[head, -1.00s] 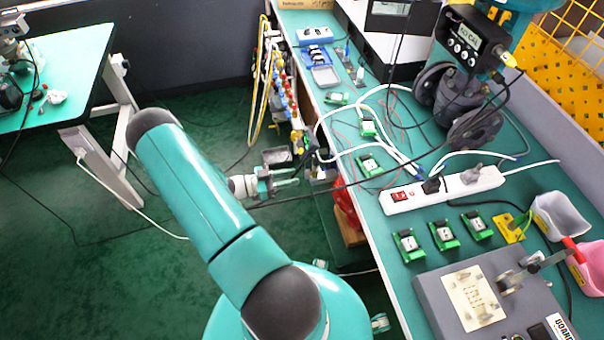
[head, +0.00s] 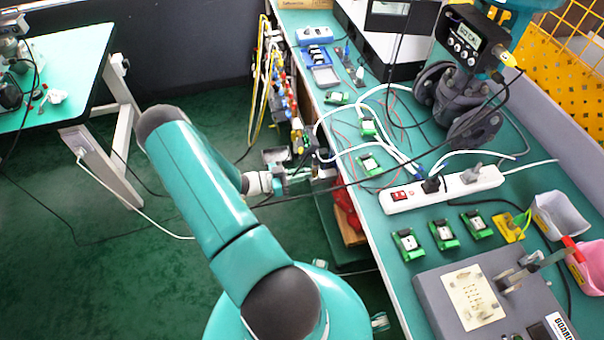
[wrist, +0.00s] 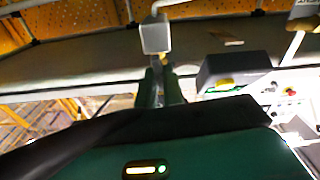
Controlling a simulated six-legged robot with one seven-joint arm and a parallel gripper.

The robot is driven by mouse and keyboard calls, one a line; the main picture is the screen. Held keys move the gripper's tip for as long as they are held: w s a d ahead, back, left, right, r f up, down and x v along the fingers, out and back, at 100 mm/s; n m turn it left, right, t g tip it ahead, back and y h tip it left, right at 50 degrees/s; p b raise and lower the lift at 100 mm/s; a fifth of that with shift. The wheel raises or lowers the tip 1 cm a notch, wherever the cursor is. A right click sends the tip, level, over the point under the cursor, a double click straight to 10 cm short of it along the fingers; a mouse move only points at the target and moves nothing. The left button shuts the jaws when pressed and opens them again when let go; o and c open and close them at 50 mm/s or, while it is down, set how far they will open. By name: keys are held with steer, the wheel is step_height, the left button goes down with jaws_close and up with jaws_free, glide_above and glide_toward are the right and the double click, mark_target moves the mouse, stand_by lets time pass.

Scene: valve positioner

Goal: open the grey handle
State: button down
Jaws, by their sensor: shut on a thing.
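In the head view my gripper (head: 312,180) is at the left edge of the green bench, close to the dark parts under it. In the wrist view my gripper (wrist: 160,82) has its two dark fingers close together, shut on a narrow part. A pale grey blocky piece (wrist: 155,37), which looks like the grey handle, stands just past the fingertips, with a thin bar above it. The fingers hide its lower part. In the head view I cannot make the handle out behind my gripper.
Several coloured fittings and yellow hoses (head: 282,95) hang beside the bench (head: 375,222), near my gripper. A dark cable crosses by my gripper. A white power strip (head: 445,190) and green boards lie on the bench. Open green floor (head: 90,240) lies to the left.

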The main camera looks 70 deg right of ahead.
steer(key=shift+m, duration=0.7)
steer(key=c, duration=1.5)
jaws_free()
steer(key=v, duration=1.4)
